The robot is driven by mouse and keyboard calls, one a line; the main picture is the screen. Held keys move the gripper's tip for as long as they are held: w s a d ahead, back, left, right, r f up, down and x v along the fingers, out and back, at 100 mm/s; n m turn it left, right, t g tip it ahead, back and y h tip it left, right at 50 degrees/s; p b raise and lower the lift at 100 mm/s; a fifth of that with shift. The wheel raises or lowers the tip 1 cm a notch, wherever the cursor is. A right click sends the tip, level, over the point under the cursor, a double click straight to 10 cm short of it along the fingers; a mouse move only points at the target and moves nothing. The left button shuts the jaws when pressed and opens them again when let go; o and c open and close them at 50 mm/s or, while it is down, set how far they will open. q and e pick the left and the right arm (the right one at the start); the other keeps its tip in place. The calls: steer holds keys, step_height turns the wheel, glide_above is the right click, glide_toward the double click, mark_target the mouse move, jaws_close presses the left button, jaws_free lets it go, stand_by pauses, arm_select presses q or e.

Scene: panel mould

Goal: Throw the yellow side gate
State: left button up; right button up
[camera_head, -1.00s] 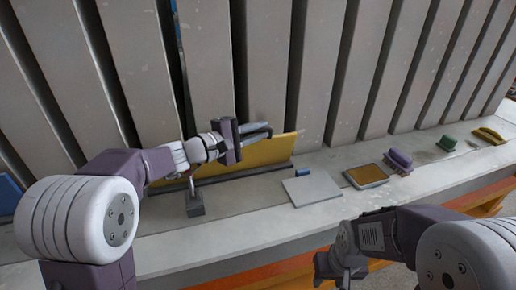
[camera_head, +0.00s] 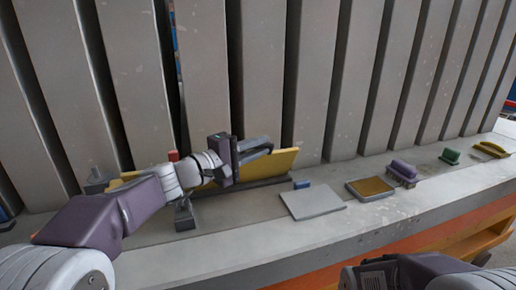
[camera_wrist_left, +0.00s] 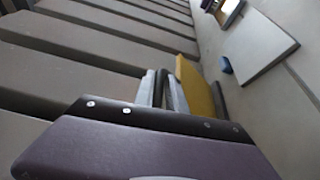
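The yellow side gate (camera_head: 275,163) is a long flat yellow panel. It stands along the foot of the grey upright panels, on the grey ledge. My left gripper (camera_head: 257,151) is in front of its upper part, with a gap between its fingers. In the left wrist view, the gate (camera_wrist_left: 196,90) lies just right of both fingers (camera_wrist_left: 162,90), not between them. Whether the near finger touches it I cannot tell. My left wrist hides the gate's middle. A red knob (camera_head: 173,155) shows behind that wrist. My right forearm shows at the bottom right, its gripper out of view.
A dark block (camera_head: 185,216) stands on the ledge below my left wrist. To the right are a pale flat plate (camera_head: 313,202), a small blue block (camera_head: 301,184), a tan-topped pad (camera_head: 370,188), a purple brush (camera_head: 403,171) and green and yellow items. The front ledge is clear.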

arm_select(q)
steer(key=o, duration=0.3)
steer(key=shift+s+d, duration=0.1)
steer(key=shift+o, duration=0.2)
steer(key=shift+a, duration=0.2)
steer(key=v, duration=0.8)
steer(key=shift+s+a, duration=0.3)
